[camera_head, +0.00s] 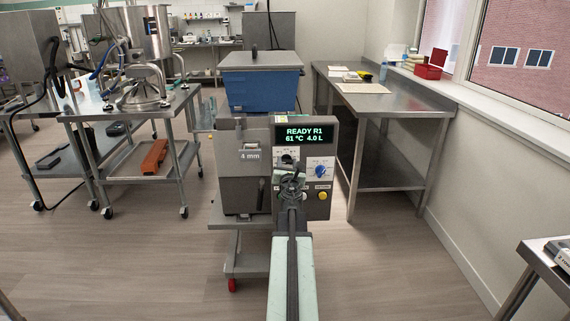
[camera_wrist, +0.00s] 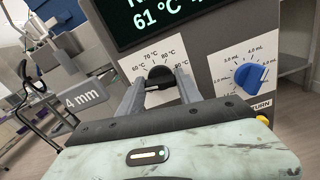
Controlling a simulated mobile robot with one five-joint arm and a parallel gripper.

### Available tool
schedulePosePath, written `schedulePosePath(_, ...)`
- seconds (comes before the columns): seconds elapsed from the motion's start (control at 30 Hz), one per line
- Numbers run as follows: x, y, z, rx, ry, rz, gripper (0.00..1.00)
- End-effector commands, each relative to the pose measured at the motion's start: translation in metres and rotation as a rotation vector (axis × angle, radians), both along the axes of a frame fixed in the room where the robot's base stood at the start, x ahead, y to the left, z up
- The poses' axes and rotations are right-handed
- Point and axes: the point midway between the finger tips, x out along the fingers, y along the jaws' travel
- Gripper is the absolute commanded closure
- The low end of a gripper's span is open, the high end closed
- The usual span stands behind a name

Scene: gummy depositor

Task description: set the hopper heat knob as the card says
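The heat knob (camera_wrist: 160,77) is black and sits on a white dial plate marked in °C from 60 upward. In the head view the knob (camera_head: 287,159) shows just above my gripper. My gripper (camera_wrist: 159,80) is open, with one finger on each side of the knob; a gap seems to show beside it, and I cannot tell whether either finger touches. My gripper also shows in the head view (camera_head: 291,180), in front of the depositor (camera_head: 258,135). The display (camera_head: 304,134) reads READY R1, 61 °C, 4.0 L. I can read no card.
A blue knob (camera_wrist: 250,76) with mL marks is right of the heat knob. A yellow button (camera_head: 322,196) is below it. A 4 mm plate (camera_head: 250,155) is at the left. A steel bench (camera_head: 400,103) with papers stands behind right.

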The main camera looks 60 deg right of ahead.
Motion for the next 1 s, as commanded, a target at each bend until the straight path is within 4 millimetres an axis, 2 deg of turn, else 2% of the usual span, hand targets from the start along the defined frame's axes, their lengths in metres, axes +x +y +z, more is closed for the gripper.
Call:
schedulePosePath(0.03, 0.0005, 0.0004, 0.0000, 0.000, 0.000, 0.001, 0.84)
schedulePosePath(0.1, 0.0008, 0.0006, 0.0000, 0.000, 0.000, 0.001, 0.99)
schedulePosePath(0.13, 0.0067, -0.0011, 0.0000, 0.000, 0.000, 0.009, 0.99)
schedulePosePath(0.53, 0.0029, 0.0030, -0.0005, 0.061, -0.085, 0.006, 0.99)
schedulePosePath(1.0, 0.0025, 0.0031, -0.0015, 0.300, -0.421, 0.009, 0.99)
